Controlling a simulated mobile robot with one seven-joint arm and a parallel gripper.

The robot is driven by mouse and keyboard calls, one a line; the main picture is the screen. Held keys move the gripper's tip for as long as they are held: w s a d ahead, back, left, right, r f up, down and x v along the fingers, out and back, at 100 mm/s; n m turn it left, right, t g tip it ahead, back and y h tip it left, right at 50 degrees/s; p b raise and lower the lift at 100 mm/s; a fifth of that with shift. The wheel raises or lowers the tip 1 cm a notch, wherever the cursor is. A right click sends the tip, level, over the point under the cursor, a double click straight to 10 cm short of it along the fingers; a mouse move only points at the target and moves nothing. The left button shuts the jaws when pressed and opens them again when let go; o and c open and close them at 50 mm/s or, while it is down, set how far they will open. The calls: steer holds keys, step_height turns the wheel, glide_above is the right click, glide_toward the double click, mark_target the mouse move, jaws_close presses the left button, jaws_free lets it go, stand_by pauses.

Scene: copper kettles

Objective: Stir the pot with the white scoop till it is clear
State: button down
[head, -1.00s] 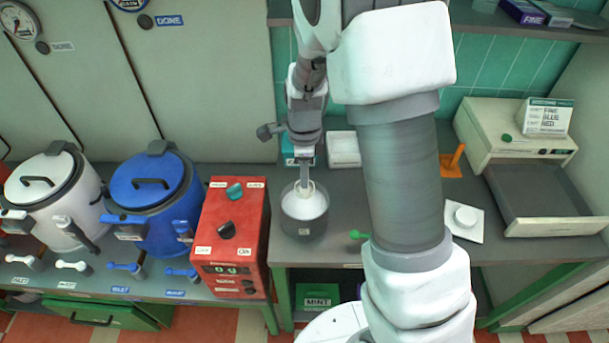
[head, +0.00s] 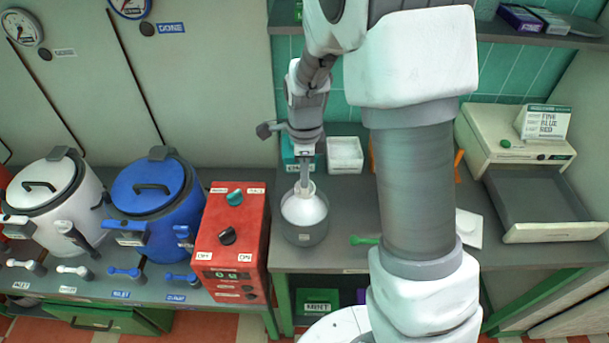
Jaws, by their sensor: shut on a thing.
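The pot (head: 304,234) is a grey, round, open vessel on the counter, right of the red control box. Its contents (head: 305,212) look white and cloudy. My gripper (head: 304,172) is above the pot, pointing down, and shut on the white scoop (head: 304,187). The scoop reaches down into the pot's mouth; its lower end is hard to tell from the white contents. My arm covers part of the counter to the right of the pot.
The red control box (head: 230,240) stands close left of the pot, with a blue kettle (head: 150,195) and a white kettle (head: 50,195) beyond. A white container (head: 345,153) sits behind. A green-handled tool (head: 362,240) lies to the right. An open grey tray (head: 545,195) is far right.

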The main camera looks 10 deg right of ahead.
mark_target(305, 197)
steer(key=shift+f, duration=0.2)
steer(key=shift+f+b, duration=2.95)
steer(key=shift+f, duration=0.95)
steer(key=shift+f+b, duration=0.65)
steer(key=shift+f, duration=0.25)
